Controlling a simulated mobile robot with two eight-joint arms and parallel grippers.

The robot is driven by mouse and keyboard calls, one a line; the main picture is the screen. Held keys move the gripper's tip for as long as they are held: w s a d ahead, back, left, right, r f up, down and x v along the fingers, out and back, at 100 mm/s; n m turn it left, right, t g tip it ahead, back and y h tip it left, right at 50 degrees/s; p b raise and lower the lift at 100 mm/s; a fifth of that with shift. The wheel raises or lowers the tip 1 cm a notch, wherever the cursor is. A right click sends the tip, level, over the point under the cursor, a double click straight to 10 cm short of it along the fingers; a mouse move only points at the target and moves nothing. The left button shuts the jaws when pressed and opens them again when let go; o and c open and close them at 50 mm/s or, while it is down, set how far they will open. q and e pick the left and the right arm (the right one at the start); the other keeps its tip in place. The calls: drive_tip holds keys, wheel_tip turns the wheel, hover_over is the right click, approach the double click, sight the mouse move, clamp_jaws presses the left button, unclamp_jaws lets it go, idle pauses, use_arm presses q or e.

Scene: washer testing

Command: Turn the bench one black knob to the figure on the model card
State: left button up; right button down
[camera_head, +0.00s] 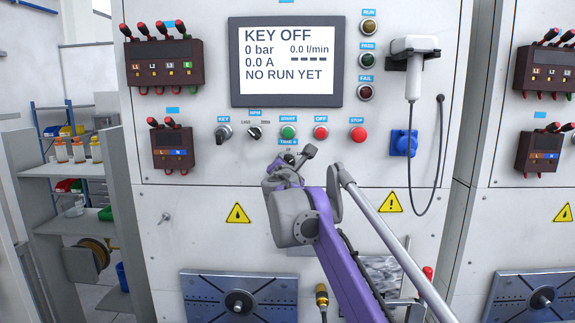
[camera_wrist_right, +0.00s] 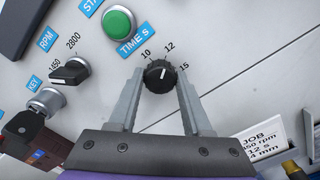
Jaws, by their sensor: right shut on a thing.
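The black knob (camera_wrist_right: 159,76) sits under the TIME s label on the bench panel, with the figures 10, 12 and 15 around it. Its white mark points up, about toward the 12. My right gripper (camera_wrist_right: 160,92) has a finger on either side of the knob and is shut on it. In the head view my right gripper (camera_head: 291,160) is at the panel below the green button and mostly hides the knob. A white card (camera_wrist_right: 265,150) at the lower right of the wrist view reads JOB and 12 s, partly cut off. My left gripper is not in view.
Close above the knob is the green start button (camera_head: 288,132). The RPM selector (camera_head: 254,132), key switch (camera_head: 224,132) and red buttons (camera_head: 321,132) share its row. The screen (camera_head: 287,62) reads KEY OFF and NO RUN YET. A cable (camera_head: 411,180) hangs at the right.

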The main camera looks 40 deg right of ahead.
drive_tip(key=m, duration=1.2)
drive_tip(key=shift+m, duration=0.4)
idle(0.3)
drive_tip(key=shift+c, duration=1.7)
unclamp_jaws()
drive_tip(key=v, duration=1.1)
